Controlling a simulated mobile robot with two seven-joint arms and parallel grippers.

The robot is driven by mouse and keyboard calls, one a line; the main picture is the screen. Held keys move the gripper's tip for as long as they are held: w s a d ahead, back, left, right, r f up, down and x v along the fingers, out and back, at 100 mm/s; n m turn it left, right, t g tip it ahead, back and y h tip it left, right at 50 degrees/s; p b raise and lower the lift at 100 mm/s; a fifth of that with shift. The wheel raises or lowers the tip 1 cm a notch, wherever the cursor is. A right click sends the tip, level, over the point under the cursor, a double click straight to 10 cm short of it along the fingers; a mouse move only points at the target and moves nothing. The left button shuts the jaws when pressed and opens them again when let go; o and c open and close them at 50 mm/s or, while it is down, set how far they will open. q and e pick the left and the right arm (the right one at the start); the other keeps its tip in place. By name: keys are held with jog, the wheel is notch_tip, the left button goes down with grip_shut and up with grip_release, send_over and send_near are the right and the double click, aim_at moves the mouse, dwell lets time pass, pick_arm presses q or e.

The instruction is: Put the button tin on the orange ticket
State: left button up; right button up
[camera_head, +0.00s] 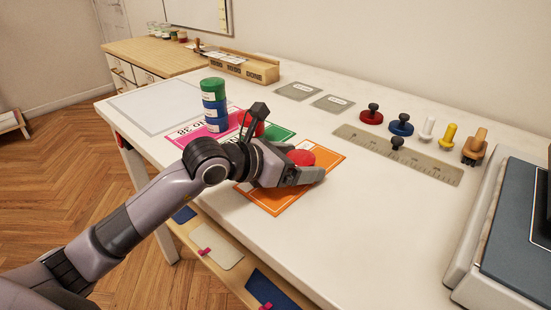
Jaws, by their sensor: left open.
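The orange ticket (274,207) lies on the white table, partly covered by my left gripper. My left gripper (305,168) is open, low over the ticket. A round red tin (301,157) shows at its fingers and appears to stand on the orange ticket; its lower part is hidden. Another red object (253,127) shows behind my arm near the green ticket (278,132). My right gripper does not show.
A metal ruler (425,163), several knobbed tools and two grey cards (297,91) lie to the right and behind. A wooden box (245,67) stands at the back, a grey-blue device (515,235) at the right edge. The table's front right is clear.

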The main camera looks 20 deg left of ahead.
pick_arm(q)
jog(key=b+v, duration=0.1)
jog(key=v, duration=0.9)
jog(key=shift+s+a, duration=0.15)
jog(key=shift+v, duration=0.85)
jog(key=shift+r, duration=0.1)
jog(key=shift+s, duration=0.1)
